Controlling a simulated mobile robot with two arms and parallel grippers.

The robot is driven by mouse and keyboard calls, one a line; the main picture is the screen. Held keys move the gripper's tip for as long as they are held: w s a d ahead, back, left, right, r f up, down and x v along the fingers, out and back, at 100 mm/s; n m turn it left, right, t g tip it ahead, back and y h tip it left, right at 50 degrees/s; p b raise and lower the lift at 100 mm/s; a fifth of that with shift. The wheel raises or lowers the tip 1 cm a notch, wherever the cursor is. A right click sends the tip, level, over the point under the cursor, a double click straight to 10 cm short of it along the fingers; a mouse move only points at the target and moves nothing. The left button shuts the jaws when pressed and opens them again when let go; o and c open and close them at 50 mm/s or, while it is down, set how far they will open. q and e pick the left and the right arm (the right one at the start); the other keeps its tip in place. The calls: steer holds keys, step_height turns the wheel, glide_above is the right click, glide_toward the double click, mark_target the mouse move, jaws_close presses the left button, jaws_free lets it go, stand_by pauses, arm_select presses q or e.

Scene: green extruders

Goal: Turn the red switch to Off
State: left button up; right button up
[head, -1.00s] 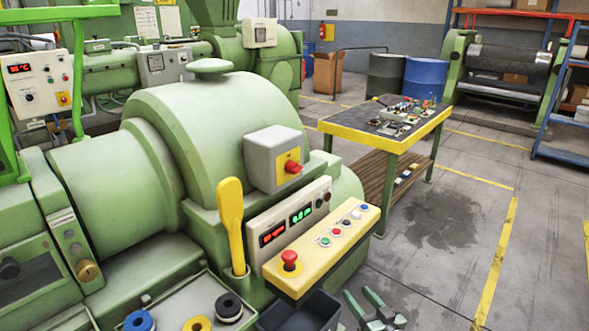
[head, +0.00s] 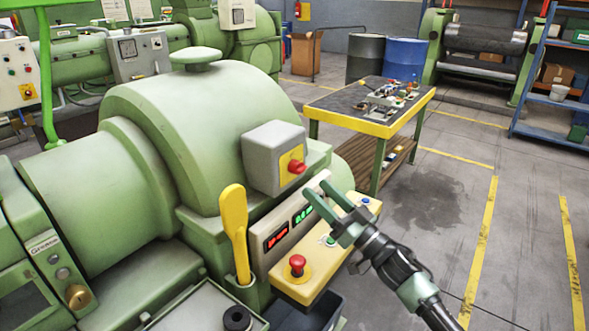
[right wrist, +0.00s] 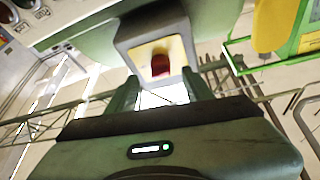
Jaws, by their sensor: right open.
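The red switch (head: 297,167) sits on a yellow plate on the side of a grey box (head: 266,160), which is fixed to the green rounded machine (head: 180,120). My right gripper (head: 317,190) is open and empty in the head view, just below and right of the switch, with its fingers pointing up and left towards the box. In the right wrist view the red switch (right wrist: 160,65) shows ahead, between and beyond the two open fingers (right wrist: 161,90). The gripper looks apart from the switch. The switch's position marks are too small to read. My left gripper is not in view.
Below the box are a display panel (head: 277,237) and a yellow ledge with a red mushroom button (head: 297,264); my right gripper covers part of them. A yellow-handled tool (head: 234,222) stands to the left. A yellow-edged table (head: 350,125) stands behind. The floor at right is open.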

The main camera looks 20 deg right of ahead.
mark_target(302, 172)
steer(key=x, duration=0.2)
steer(key=p+x, duration=0.1)
steer(key=x, duration=0.2)
steer(key=shift+w+a+r, duration=0.1)
steer(key=shift+w+r, duration=0.05)
steer(key=shift+r, duration=0.25)
steer(key=shift+w+a, duration=0.1)
steer(key=shift+w, duration=0.15)
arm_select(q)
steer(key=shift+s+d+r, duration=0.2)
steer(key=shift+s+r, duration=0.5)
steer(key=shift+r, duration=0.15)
arm_select(e)
jaws_close()
